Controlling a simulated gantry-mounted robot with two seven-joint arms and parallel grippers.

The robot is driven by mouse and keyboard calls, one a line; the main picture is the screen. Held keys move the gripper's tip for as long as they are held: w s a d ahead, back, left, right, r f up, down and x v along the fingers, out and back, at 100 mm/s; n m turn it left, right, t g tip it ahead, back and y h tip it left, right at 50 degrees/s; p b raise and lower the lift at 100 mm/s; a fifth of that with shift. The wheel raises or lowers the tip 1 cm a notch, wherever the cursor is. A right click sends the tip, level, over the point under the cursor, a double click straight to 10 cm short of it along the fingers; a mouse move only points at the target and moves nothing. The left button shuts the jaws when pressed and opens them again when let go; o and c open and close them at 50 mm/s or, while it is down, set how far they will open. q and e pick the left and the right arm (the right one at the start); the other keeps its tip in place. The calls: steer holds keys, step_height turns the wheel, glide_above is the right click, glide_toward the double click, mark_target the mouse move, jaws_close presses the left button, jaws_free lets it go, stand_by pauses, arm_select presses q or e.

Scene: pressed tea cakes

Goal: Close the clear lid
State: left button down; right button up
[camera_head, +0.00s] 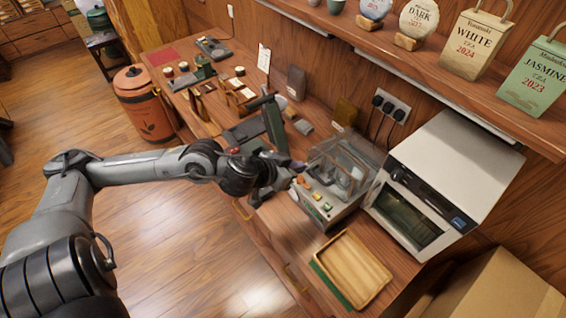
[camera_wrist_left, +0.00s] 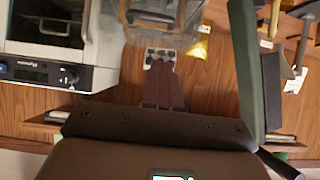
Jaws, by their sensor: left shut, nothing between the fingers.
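A small grey machine (camera_head: 322,207) with coloured buttons on its sloped front stands on the wooden counter. Its clear lid (camera_head: 347,152) is a see-through cover over the metal parts; how far it is tilted is hard to tell. The lid also shows at the top of the left wrist view (camera_wrist_left: 150,30), blurred and partly cut off. My left gripper (camera_head: 298,166) is just left of the machine, close to the lid's near left side. Its fingers (camera_wrist_left: 163,85) are together and empty. Whether they touch the lid cannot be told. My right gripper is not in view.
A white oven-like appliance (camera_head: 445,175) stands close to the machine's right. A wooden tray (camera_head: 352,268) lies in front of it. Sockets with black plugs (camera_head: 388,107) are on the wall behind. Tea tools and a red mat (camera_head: 162,57) lie along the counter to the left.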

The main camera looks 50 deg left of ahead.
arm_select(q)
steer(key=shift+p+v, duration=0.6)
steer(key=shift+v, duration=1.9)
steer(key=s+d+f+g, duration=0.8)
steer(key=s+d+f, duration=0.3)
steer(key=s+f, duration=0.55)
step_height(320, 180, up, 18)
steer(key=m+p, duration=0.1)
steer(key=p, duration=1.7)
steer(key=shift+w+d+r+p, duration=0.25)
steer(key=shift+w+p, duration=0.05)
steer(key=shift+w, duration=0.2)
